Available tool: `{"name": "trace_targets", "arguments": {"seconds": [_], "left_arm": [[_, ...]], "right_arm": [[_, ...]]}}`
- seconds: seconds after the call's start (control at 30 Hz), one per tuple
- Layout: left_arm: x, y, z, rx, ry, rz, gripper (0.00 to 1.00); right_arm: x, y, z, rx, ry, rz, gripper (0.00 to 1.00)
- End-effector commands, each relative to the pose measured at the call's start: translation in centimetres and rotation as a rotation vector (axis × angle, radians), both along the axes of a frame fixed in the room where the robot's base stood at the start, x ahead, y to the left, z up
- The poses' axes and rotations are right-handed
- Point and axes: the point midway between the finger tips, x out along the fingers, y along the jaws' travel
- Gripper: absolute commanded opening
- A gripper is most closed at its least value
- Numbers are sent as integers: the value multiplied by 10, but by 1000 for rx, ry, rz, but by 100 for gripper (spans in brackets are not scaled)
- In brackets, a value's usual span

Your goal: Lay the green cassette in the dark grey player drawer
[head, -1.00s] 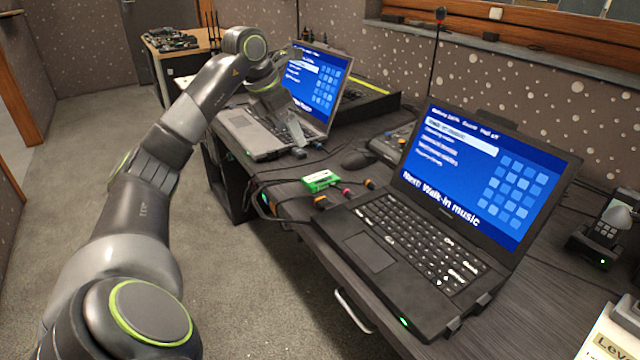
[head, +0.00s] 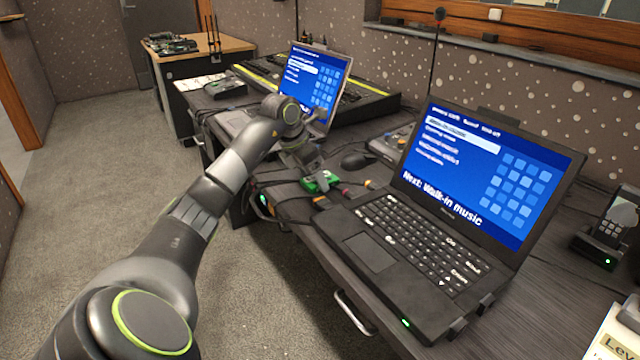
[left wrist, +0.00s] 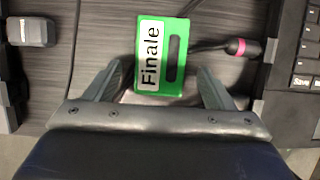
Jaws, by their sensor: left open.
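The green cassette (head: 327,185) lies on the dark desk near its front edge, left of the near laptop. In the left wrist view the cassette (left wrist: 174,42) shows a white label reading "Finale" and a dark slot. My left gripper (left wrist: 160,72) is open, with one finger on each side of the cassette's near end and a gap to each. In the head view the left gripper (head: 318,176) is at the cassette and partly hides it. I cannot make out the dark grey player drawer in either view. My right gripper is not in view.
The near laptop (head: 372,252) stands right of the cassette, and a second laptop (head: 315,85) stands behind my left arm. Cable plugs, one with a pink band (left wrist: 242,47), lie close to the cassette. A mouse (head: 355,160) and a lighting desk (head: 365,105) are farther back.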

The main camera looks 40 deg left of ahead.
Motion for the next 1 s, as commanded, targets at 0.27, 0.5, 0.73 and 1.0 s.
{"name": "trace_targets", "arguments": {"seconds": [0.27, 0.5, 0.73, 1.0], "left_arm": [[3, 0, -8, 2, 0, 1, 76], [3, 0, -8, 2, 0, 1, 53], [3, 0, -8, 2, 0, 1, 27], [3, 0, 0, 2, -3, 0, 23]], "right_arm": [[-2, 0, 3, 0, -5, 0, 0], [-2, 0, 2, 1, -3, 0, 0], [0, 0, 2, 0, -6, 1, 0], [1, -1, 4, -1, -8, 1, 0]]}}
